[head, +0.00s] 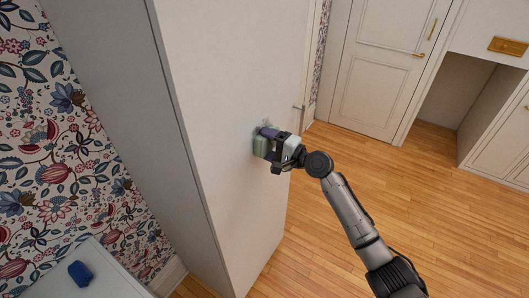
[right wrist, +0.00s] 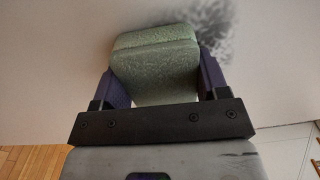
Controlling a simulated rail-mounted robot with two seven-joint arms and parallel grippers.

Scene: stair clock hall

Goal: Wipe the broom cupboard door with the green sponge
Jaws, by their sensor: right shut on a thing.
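The broom cupboard door (head: 225,85) is the tall white panel in the middle of the head view. The green sponge (head: 260,146) is against its face; it also shows in the right wrist view (right wrist: 155,65). My right gripper (head: 266,144) is shut on the sponge, with a dark finger on each side of it. A dark grey smudge (right wrist: 213,28) shows on the door beside the sponge in the right wrist view. In the head view the smudge is faint and mostly hidden by the gripper. My left gripper is not in view.
A metal handle (head: 300,108) sticks out near the door's right edge, close to my right gripper. A blue object (head: 80,273) lies on a white surface (head: 100,285) at the lower left. The wooden floor (head: 440,220) at the right is clear.

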